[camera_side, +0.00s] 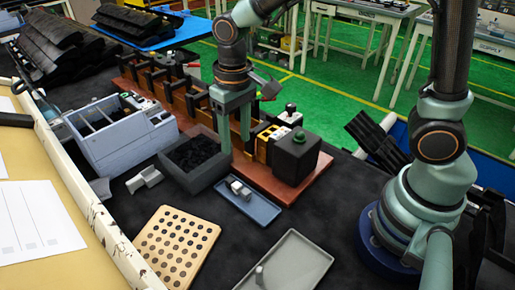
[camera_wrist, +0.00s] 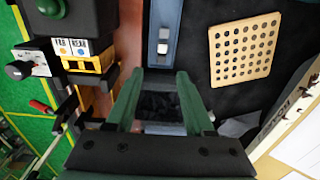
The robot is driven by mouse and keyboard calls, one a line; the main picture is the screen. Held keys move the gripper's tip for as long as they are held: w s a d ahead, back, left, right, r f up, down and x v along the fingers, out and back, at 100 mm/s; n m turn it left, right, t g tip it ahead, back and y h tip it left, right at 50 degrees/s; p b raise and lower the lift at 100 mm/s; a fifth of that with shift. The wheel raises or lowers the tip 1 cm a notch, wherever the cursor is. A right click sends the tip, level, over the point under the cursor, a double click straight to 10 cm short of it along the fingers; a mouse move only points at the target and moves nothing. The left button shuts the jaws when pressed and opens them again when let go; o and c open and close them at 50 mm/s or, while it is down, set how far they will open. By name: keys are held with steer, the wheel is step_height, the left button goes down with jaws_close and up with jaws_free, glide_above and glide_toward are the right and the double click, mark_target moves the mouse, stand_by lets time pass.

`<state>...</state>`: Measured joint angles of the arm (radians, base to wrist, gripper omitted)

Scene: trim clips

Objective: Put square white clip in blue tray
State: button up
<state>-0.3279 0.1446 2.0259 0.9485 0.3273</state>
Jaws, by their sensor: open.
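A blue tray (camera_side: 262,211) lies on the dark mat, in front of the wooden board. One or two small whitish clip pieces (camera_side: 238,188) rest in it; I cannot tell for sure that they are the square white clip. The tray (camera_wrist: 165,14) and the pieces (camera_wrist: 163,40) also show in the wrist view, ahead of my fingers. My gripper (camera_side: 237,150) points down beside the grey bin of black pieces, behind the tray. Its fingers (camera_wrist: 160,75) are apart with nothing held between them.
The grey bin (camera_side: 186,184) holds black pieces. A black box with a green knob (camera_side: 298,150) stands right of my gripper. A grey tray (camera_side: 300,255) with a small pale piece, a perforated wooden board (camera_side: 180,245) and a pale bracket (camera_side: 145,180) lie nearby.

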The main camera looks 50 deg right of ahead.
steer(key=s+d+r+t, duration=0.5)
steer(key=d+r, duration=0.4)
steer(key=d, duration=0.3)
steer(key=shift+s+r, duration=0.4)
steer(key=shift+s, duration=0.3)
stand_by(0.3)
